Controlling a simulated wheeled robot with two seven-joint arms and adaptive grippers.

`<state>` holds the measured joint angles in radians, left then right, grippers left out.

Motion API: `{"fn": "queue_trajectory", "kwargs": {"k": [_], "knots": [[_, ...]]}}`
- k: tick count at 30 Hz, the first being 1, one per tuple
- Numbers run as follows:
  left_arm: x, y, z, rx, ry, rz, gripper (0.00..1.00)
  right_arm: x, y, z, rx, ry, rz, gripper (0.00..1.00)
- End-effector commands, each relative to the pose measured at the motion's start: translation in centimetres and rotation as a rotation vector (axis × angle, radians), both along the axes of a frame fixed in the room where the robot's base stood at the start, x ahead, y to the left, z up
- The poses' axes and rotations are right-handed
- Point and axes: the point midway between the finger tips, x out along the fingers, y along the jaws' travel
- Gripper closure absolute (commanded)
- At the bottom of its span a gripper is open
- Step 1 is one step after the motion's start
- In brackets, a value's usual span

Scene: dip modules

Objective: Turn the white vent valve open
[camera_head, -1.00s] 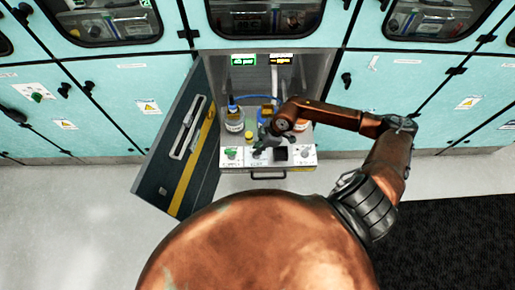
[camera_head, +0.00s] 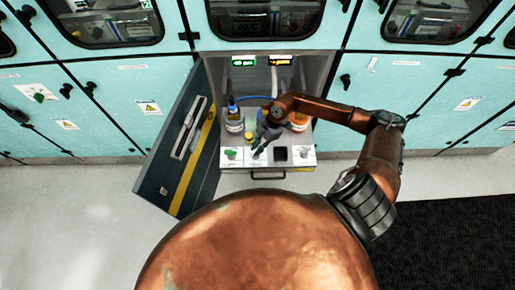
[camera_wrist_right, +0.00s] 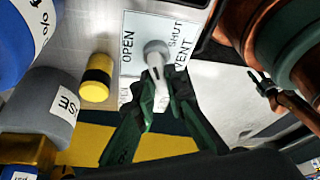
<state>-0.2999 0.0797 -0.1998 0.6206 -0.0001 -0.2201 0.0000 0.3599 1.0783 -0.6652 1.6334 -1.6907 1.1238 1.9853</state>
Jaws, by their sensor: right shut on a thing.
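The white vent valve (camera_wrist_right: 156,54) shows in the right wrist view on a pale label plate (camera_wrist_right: 138,28) with the words OPEN, SHUT and VENT. Its round hub is clear, and its lever runs down the picture between my fingers. My right gripper (camera_wrist_right: 154,92) has dark green and black fingers, shut on the white lever. In the head view my right gripper (camera_head: 258,151) reaches down to the front panel of the open bay and largely hides the valve. My left gripper is in neither view.
Bottles (camera_head: 235,121) stand behind, near a yellow-capped part (camera_wrist_right: 96,78). An open door (camera_head: 187,150) flanks the bay. The floor in front is clear.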

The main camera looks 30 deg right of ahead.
Motion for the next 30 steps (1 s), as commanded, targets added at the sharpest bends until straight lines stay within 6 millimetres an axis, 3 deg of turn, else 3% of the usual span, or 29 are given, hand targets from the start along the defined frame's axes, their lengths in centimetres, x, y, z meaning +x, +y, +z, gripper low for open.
{"fn": "queue_trajectory", "kwargs": {"k": [30], "knots": [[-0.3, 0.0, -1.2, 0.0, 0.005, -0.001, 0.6, 0.6, 0.1, -0.1, -0.004, 0.001, 0.923, 1.0]]}}
